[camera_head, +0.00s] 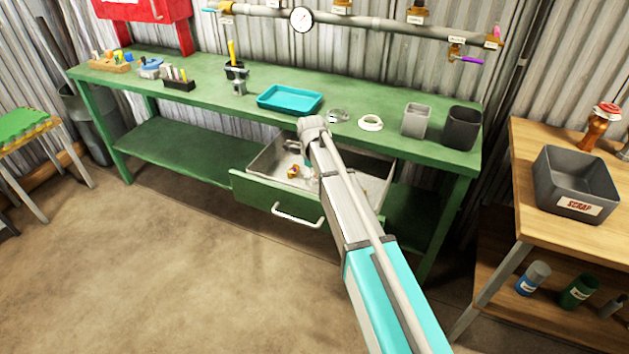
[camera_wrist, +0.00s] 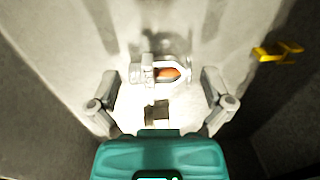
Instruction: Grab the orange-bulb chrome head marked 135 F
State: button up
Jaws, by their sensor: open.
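The chrome head with an orange bulb (camera_wrist: 168,74) lies on its side on the pale drawer floor in the wrist view. Its threaded end points left and its frame arms surround the bulb. No 135 F marking is readable. My gripper (camera_wrist: 160,88) is open, with one finger left of the head and one right, apart from it. A small dark and light patch lies just below the head, near my gripper's teal body. In the head view, the open drawer (camera_head: 262,201) sits under the green bench, and my arm hides much of its inside.
A yellow piece (camera_wrist: 278,50) lies right of the head. Drawer walls rise at both sides. The green bench (camera_head: 210,90) above holds a teal tray (camera_head: 290,98), a tape roll (camera_head: 371,123) and bins. A scrap bin (camera_head: 574,184) stands on the wooden table at right.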

jog(key=shift+c, duration=0.3)
jog(key=c, duration=1)
jog(key=shift+r, duration=0.2)
jog(key=shift+c, duration=0.2)
notch_tip(320, 180, up, 3)
jog(key=p, duration=0.3)
jog(key=s+d+r+p, duration=0.5)
jog(key=s+r+p, duration=0.4)
jog(key=s, duration=0.4)
jog(key=shift+r+p, duration=0.3)
jog(key=shift+p, duration=0.2)
jog(key=shift+d, duration=0.1)
